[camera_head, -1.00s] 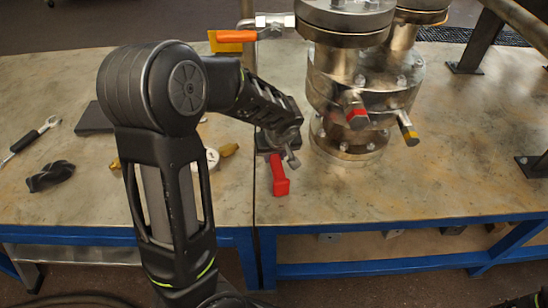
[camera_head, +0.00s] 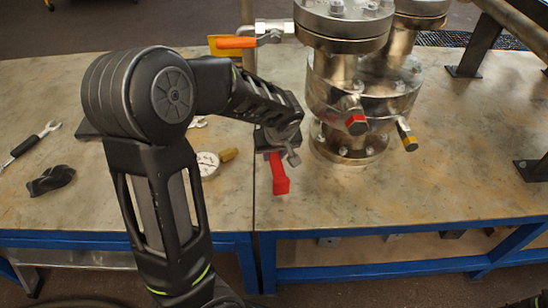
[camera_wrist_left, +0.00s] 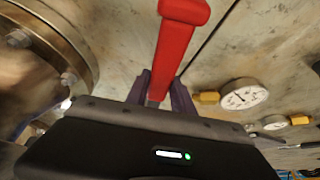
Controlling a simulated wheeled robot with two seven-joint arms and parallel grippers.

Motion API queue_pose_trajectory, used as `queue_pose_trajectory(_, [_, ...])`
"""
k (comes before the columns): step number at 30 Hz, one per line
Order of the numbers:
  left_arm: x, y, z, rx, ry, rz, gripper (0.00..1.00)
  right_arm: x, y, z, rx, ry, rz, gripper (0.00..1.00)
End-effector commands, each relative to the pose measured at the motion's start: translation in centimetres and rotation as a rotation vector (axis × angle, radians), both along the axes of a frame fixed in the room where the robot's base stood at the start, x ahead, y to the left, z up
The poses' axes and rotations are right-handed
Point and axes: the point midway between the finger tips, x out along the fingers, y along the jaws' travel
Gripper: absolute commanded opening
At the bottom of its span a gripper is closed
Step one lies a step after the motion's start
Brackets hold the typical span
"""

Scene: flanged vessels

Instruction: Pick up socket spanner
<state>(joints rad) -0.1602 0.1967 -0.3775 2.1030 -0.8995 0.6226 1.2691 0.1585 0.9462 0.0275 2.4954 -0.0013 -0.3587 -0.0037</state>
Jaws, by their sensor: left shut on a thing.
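My left gripper (camera_head: 273,148) is above the table, just left of the flanged vessel. It is shut on a red-handled tool, apparently the socket spanner (camera_head: 279,175); its red handle sticks out below the jaws toward the table's front. In the left wrist view the red handle (camera_wrist_left: 176,42) points up and away between the dark fingers (camera_wrist_left: 162,92). The tool's other end is hidden behind the gripper, so I cannot tell its shape. I cannot tell how far it is off the table.
The steel flanged vessel (camera_head: 362,90) stands close to the right of my gripper, with plugs sticking out. A pressure gauge (camera_head: 208,164), a black-handled spanner (camera_head: 35,143) and a dark twisted part (camera_head: 51,180) lie left. The table (camera_head: 420,190) is clear at front right.

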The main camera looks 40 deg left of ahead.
Motion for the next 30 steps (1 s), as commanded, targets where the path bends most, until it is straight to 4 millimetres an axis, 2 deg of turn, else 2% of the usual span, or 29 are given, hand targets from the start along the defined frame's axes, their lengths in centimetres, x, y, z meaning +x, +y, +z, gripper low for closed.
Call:
queue_pose_trajectory(1, [0.2,0.0,1.3,-0.001,-0.007,0.001,0.00,0.0,0.0,0.4,0.000,0.000,0.000,0.36])
queue_pose_trajectory(6, [0.2,0.0,4.6,0.000,-0.008,0.001,0.00,0.0,0.0,1.0,0.000,0.000,0.000,0.36])
queue_pose_trajectory(12, [0.1,0.1,7.1,0.001,-0.005,0.000,0.00,0.0,0.0,1.3,0.000,0.000,0.000,0.36])
queue_pose_trajectory(30, [0.1,0.0,7.4,0.000,-0.003,0.000,0.00,0.0,0.0,1.3,0.000,0.000,0.000,0.36])
